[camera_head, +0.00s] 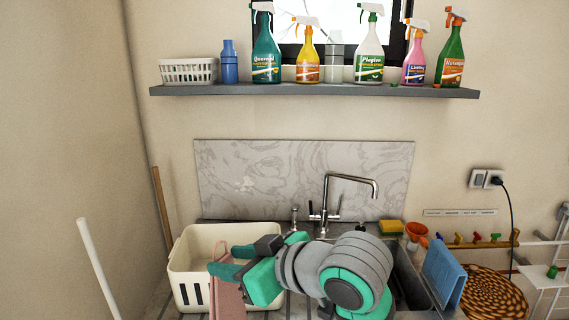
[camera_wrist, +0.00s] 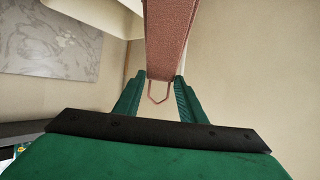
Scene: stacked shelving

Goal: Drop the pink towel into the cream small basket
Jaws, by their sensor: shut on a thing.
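The pink towel (camera_head: 227,298) hangs down from my gripper (camera_head: 230,262), whose green fingers are shut on it. In the wrist view the towel (camera_wrist: 170,40) runs between the two fingers (camera_wrist: 158,98), with a thin loop at its end. In the head view, a cream basket (camera_head: 188,291) with slots in its side stands on the counter left of the sink. The fingers and towel overlap its right part in the picture; I cannot tell whether the towel is over its opening or in front of it. A smaller whitish basket (camera_head: 188,72) sits on the wall shelf's left end.
The wall shelf (camera_head: 320,91) holds several spray bottles and a blue bottle (camera_head: 229,62). A faucet (camera_head: 331,200) rises behind my arm. A yellow sponge (camera_head: 391,227), a blue cloth (camera_head: 443,272) and a woven round mat (camera_head: 493,296) are at the right.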

